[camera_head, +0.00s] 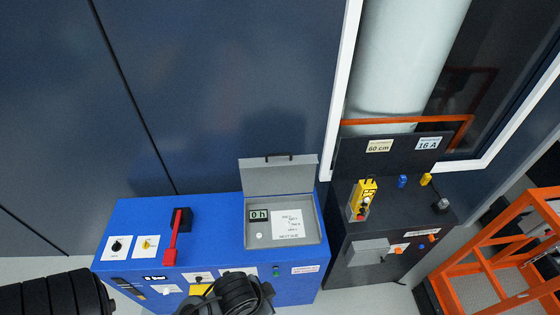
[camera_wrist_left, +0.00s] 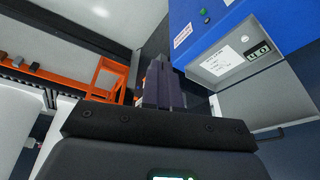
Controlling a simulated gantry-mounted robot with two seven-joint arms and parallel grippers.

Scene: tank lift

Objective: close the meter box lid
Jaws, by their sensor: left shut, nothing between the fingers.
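The grey meter box (camera_head: 311,230) is set in the top of the blue cabinet, with a "0 h" display and a white label inside. Its grey lid (camera_head: 278,177) stands open, raised at the back edge, with a dark handle on its upper edge. In the left wrist view the meter box (camera_wrist_left: 207,67) is at the upper right and its lid (camera_wrist_left: 270,103) is below it. My left gripper (camera_wrist_left: 163,78) is shut and empty, apart from the lid and box. In the head view dark parts of my left arm show at the bottom. My right gripper is not in view.
The blue cabinet (camera_head: 130,215) carries a red lever (camera_head: 173,240) left of the box. A dark console (camera_head: 385,225) with a yellow pendant (camera_head: 362,200) stands to the right. An orange frame (camera_head: 490,265) is at the far right. A dark blue wall (camera_head: 220,90) stands behind.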

